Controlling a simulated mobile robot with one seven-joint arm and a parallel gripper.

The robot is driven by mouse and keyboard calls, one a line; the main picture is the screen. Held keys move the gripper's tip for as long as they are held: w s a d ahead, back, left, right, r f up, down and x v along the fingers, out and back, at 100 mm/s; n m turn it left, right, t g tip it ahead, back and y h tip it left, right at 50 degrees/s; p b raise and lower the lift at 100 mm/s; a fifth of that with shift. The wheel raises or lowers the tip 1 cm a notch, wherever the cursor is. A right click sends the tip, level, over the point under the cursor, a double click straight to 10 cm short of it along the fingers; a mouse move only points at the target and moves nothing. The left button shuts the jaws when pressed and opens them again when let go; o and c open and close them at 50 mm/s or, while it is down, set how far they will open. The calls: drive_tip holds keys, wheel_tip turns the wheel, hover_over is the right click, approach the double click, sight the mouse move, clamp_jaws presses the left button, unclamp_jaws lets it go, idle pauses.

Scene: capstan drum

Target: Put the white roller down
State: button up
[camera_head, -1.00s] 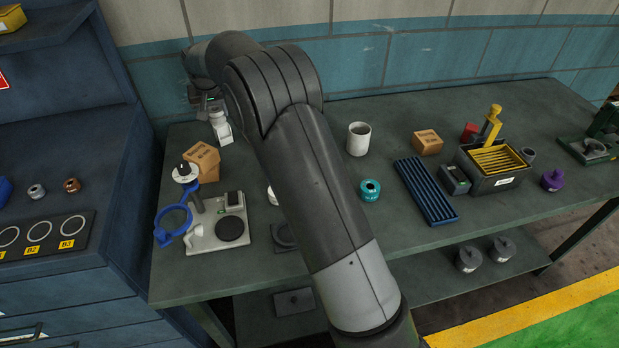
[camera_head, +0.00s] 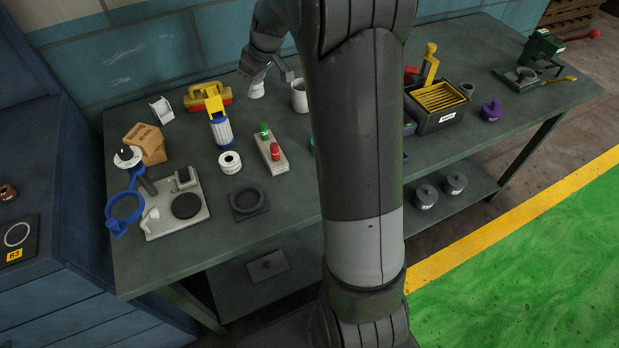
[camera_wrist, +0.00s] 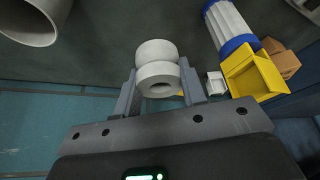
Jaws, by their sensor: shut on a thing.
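The white roller (camera_head: 257,90) shows at the far side of the bench in the head view, just left of a white mug (camera_head: 299,97). My gripper (camera_head: 264,79) is shut on it. In the wrist view the roller (camera_wrist: 156,52), a waisted spool with a hole in its end, sits between the two grey fingers of my gripper (camera_wrist: 158,80). I cannot tell whether the roller touches the bench top or hangs a little above it.
The mug rim (camera_wrist: 32,20) is close by in the wrist view. A blue-and-white filter cylinder (camera_head: 221,128) by a yellow holder (camera_head: 209,98) stands left, with a white bracket (camera_head: 161,110) beyond. My arm hides part of the bench (camera_head: 285,205).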

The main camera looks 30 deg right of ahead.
drive_tip(key=s+d+n+g+y, duration=0.1)
drive_tip(key=s+d+n, duration=0.4)
drive_tip(key=s+d, duration=0.8)
drive_tip(key=s+n+g+y, duration=0.1)
drive_tip(key=s+n+g, duration=0.35)
drive_tip(key=s, duration=1.45)
drive_tip(key=n+t, duration=0.2)
hover_over(304, 181)
drive_tip(key=d, duration=0.2)
drive_tip(key=f, duration=0.7)
drive_tip(key=shift+s+a+f, duration=0.1)
drive_tip(key=shift+s+a, duration=0.05)
drive_tip(key=shift+a, duration=0.05)
drive_tip(key=shift+a+f, duration=0.1)
drive_tip(key=shift+f, duration=2)
drive_tip(key=o, duration=1)
drive_tip(key=shift+f, duration=0.1)
